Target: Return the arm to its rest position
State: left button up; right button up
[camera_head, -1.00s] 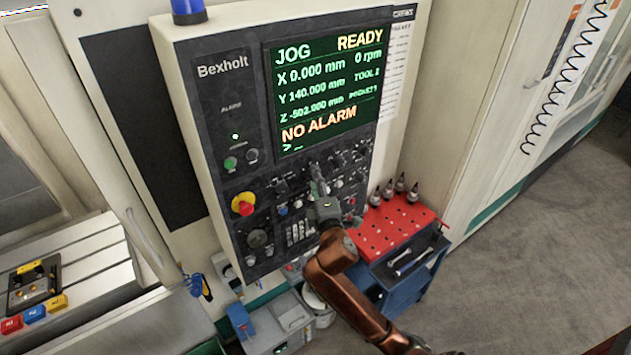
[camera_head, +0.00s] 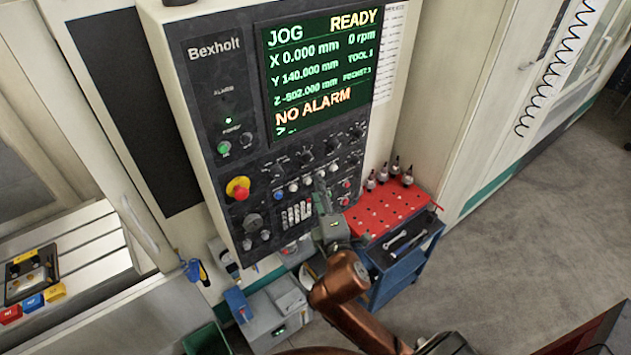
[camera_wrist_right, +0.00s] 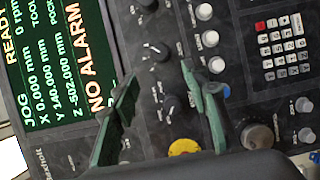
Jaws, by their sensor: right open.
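My right arm, copper-coloured, reaches up from the bottom of the head view. Its gripper (camera_head: 322,192) is in front of the lower part of the machine's control panel (camera_head: 215,120). In the right wrist view the two green fingers (camera_wrist_right: 165,105) are spread apart with nothing between them. The panel's knobs and buttons show behind and between them. Whether a fingertip touches the panel I cannot tell. The screen (camera_head: 320,75) reads JOG, READY and NO ALARM. My left gripper is not in view.
A grey box (camera_head: 275,318) is below the panel. The floor (camera_head: 480,260) at right is clear.

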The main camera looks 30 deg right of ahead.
jog(key=shift+s, duration=0.35)
jog(key=w+f+g+y+b, duration=0.1)
jog(key=w+f+g+b, duration=0.15)
jog(key=f, duration=1.25)
jog(key=w+f+g+y+b, duration=0.1)
jog(key=w+f+b, duration=0.3)
jog(key=f, duration=1)
jog(key=s+f+m+g+y+b, duration=0.1)
jog(key=s+f+m+g+b, duration=0.2)
jog(key=f, duration=1.3)
jog(key=s+d+f+g+b, duration=0.1)
jog(key=s+f+b, duration=0.3)
jog(key=f, duration=1.1)
jog(key=s+f+m+g+y+b, duration=0.1)
jog(key=s+f+m+g, duration=0.3)
jog(key=f, duration=1.2)
jog(key=s+f+m+g+y+b, duration=0.1)
jog(key=s+f+m+g+b, duration=0.4)
jog(key=s+f, duration=2.15)
jog(key=s+f+b, duration=0.2)
jog(key=s+f, duration=0.1)
jog(key=s, duration=0.4)
jog(key=s+f+m+b, duration=0.1)
jog(key=s+f+b, duration=0.1)
jog(key=s, duration=0.6)
jog(key=shift+s+a+f+b, duration=0.2)
jog(key=shift+s+f+b, duration=0.1)
jog(key=shift+f, duration=0.5)
